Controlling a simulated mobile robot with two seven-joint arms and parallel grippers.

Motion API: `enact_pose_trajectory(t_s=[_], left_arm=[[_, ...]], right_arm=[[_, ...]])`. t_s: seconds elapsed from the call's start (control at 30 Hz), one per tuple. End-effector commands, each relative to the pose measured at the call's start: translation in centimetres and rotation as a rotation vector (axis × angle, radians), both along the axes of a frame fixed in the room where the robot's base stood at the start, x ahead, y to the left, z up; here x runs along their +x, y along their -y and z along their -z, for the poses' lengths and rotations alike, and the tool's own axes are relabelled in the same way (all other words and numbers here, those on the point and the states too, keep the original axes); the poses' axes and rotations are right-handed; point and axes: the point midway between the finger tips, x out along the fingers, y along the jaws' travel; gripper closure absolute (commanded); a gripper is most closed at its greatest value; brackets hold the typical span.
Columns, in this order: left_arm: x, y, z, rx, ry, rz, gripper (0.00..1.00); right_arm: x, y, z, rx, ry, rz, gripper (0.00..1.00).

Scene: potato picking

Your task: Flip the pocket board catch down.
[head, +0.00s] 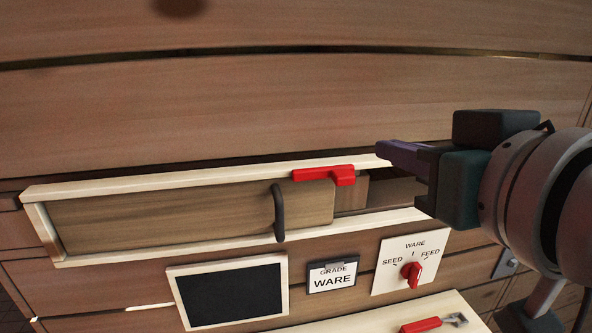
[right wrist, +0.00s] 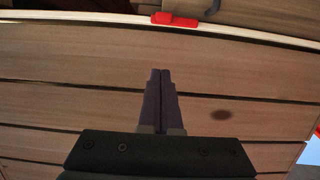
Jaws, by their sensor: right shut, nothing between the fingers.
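The red catch (head: 325,175) sits on the upper rail of a cream frame (head: 120,188). It lies lengthwise along the rail, with a thicker end at its right. The wooden pocket board (head: 160,222), with a dark upright handle (head: 279,213), is inside the frame under the catch. A gap shows at the board's right. My right gripper (head: 380,149) is shut and empty, right of the catch and apart from it. The catch also shows in the right wrist view (right wrist: 175,20), beyond the closed fingertips (right wrist: 160,73). My left gripper is not in view.
Below the frame are a black panel (head: 232,292), a grade sign reading WARE (head: 332,277) and a plate with a red selector knob (head: 411,274). Another red lever (head: 421,325) shows at the bottom edge. Plank wall (head: 250,110) fills the space above.

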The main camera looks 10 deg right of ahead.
Motion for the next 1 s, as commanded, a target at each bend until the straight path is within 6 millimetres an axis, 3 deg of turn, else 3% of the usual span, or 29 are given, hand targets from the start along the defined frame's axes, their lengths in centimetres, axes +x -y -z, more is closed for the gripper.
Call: enact_pose_trajectory(t_s=[0.37, 0.9, 1.0], left_arm=[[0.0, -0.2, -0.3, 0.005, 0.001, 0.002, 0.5], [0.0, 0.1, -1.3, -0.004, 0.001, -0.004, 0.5], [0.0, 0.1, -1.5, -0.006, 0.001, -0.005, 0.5]], right_arm=[[1.0, 0.0, 0.2, -0.001, -0.004, 0.0, 1.0], [9.8, -0.3, 2.3, 0.0, -0.003, 0.0, 1.0], [9.7, -0.3, 4.3, 0.0, -0.01, 0.0, 1.0]])
